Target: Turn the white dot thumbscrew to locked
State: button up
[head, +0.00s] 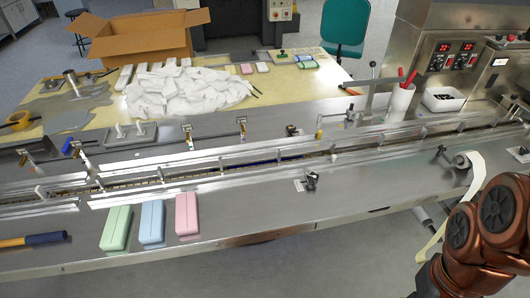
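I cannot pick out a white dot on any thumbscrew at this size. Several small clamp-like fittings stand along the conveyor. Dark knobs show in the front deck middle (311,181), behind the rail (292,130) and at the right (442,153). Thin upright fittings with coloured tips stand behind the rail at the left (188,136) and centre (242,127). Which of these is the thumbscrew, and whether it is locked, I cannot tell. My copper-coloured arm fills the lower right corner; my gripper is out of view.
A long metal conveyor rail (250,164) crosses the machine. A film roll (466,161) is near my arm.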

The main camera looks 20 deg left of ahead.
aim_at(313, 178)
jog(key=z, duration=0.05)
jog(key=k, duration=0.65)
jog(key=u, duration=0.85)
jog(key=i, duration=0.95)
jog(key=u, duration=0.35)
